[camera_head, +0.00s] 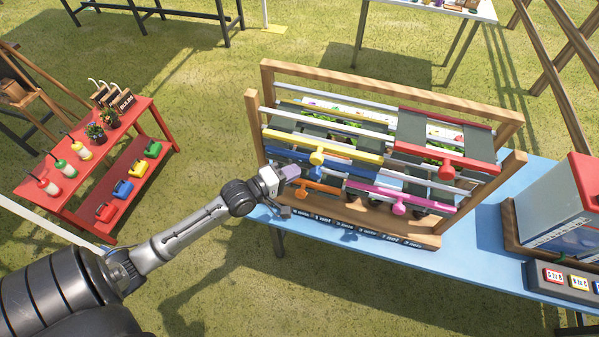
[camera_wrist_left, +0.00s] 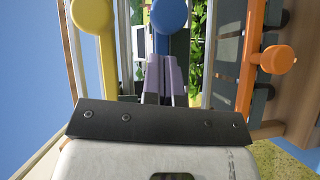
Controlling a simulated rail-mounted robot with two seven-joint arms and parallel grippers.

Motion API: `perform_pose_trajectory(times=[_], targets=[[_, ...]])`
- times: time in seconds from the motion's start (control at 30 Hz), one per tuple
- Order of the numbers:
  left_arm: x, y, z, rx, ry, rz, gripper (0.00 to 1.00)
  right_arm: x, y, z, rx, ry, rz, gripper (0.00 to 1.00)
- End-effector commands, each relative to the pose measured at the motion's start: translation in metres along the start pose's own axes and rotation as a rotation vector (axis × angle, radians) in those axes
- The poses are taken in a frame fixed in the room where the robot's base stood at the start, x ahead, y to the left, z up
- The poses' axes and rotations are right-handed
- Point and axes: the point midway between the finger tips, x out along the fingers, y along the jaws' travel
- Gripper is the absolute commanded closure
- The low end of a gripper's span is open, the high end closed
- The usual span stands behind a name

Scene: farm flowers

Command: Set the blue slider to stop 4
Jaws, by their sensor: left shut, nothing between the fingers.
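The blue slider (camera_head: 348,168) is a blue bar across the middle of a wooden rack, below the yellow bar. Its round blue knob (camera_wrist_left: 170,13) shows at the top of the left wrist view; in the head view I cannot make it out near the gripper. My left gripper (camera_head: 290,171) is at the left end of the rack, in front of the blue bar. Its lavender fingers (camera_wrist_left: 163,76) are together, with nothing between them, and point at the knob's underside. I cannot tell whether they touch it. My right gripper is not in view.
The rack also carries yellow (camera_head: 317,158), red (camera_head: 446,160), orange (camera_head: 318,186) and pink (camera_head: 399,208) sliders close by. A label strip (camera_head: 345,230) runs along its foot on the blue table (camera_head: 480,250). A red stand (camera_head: 60,190) is at left.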

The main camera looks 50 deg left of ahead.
Motion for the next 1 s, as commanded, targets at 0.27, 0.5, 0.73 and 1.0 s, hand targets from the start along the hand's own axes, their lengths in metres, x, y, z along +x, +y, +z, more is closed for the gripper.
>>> perform_pose_trajectory(times=[0.27, 0.5, 0.73, 1.0], targets=[[0.013, 0.0, 0.013, 0.0, 0.001, 0.0, 1.0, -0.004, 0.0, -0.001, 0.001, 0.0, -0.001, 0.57], [0.015, 0.0, 0.015, 0.001, 0.001, -0.001, 1.0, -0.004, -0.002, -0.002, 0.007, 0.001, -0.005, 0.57], [0.015, 0.0, 0.016, 0.001, 0.001, 0.0, 1.0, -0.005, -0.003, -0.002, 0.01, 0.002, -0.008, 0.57], [0.039, 0.012, 0.046, -0.007, 0.0, 0.002, 1.0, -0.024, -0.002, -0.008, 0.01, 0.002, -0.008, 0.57]])
